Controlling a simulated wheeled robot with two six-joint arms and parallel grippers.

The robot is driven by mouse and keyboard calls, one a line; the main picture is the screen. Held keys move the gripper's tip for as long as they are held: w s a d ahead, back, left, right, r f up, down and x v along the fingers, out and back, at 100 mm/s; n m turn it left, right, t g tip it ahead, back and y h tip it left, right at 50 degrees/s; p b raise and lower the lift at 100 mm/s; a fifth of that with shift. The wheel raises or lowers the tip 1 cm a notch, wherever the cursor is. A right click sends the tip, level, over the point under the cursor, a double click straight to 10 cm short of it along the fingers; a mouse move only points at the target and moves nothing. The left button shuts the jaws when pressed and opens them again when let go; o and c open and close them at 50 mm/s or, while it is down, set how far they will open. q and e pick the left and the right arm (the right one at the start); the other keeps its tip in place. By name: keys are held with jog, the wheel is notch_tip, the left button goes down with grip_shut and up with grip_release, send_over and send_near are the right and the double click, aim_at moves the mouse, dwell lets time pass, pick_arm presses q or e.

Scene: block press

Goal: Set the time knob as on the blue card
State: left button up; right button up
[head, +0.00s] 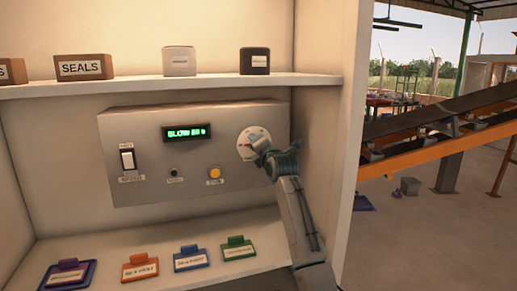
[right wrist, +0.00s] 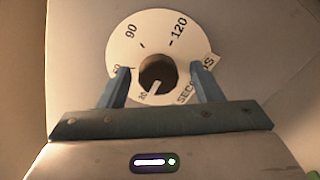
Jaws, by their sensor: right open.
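The time knob (right wrist: 158,72) is dark and round, on a white dial (right wrist: 125,45) marked 60, 90, 120 and SECONDS in the right wrist view. Its pale pointer aims down and slightly left, near the lowest mark, which looks like 30. My right gripper (right wrist: 160,78) is open, with one blue-grey finger on each side of the knob; contact cannot be told. In the head view my right gripper (head: 273,156) covers the lower right of the dial (head: 248,137). The blue card (head: 191,258) stands on the lower shelf; its label is too small to read surely. My left gripper is out of view.
The grey panel (head: 140,130) has a green display (head: 186,132) reading SLOW and a blurred number, a rocker switch (head: 127,160) and an orange button (head: 214,173). Orange (head: 140,268), green (head: 237,248) and purple (head: 67,276) cards stand nearby. The cabinet wall is close at right.

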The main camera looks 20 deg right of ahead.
jog(key=s+b, duration=0.4)
jog(key=s, duration=0.6)
jog(key=shift+s+d, duration=0.15)
jog(key=shift+s, duration=0.25)
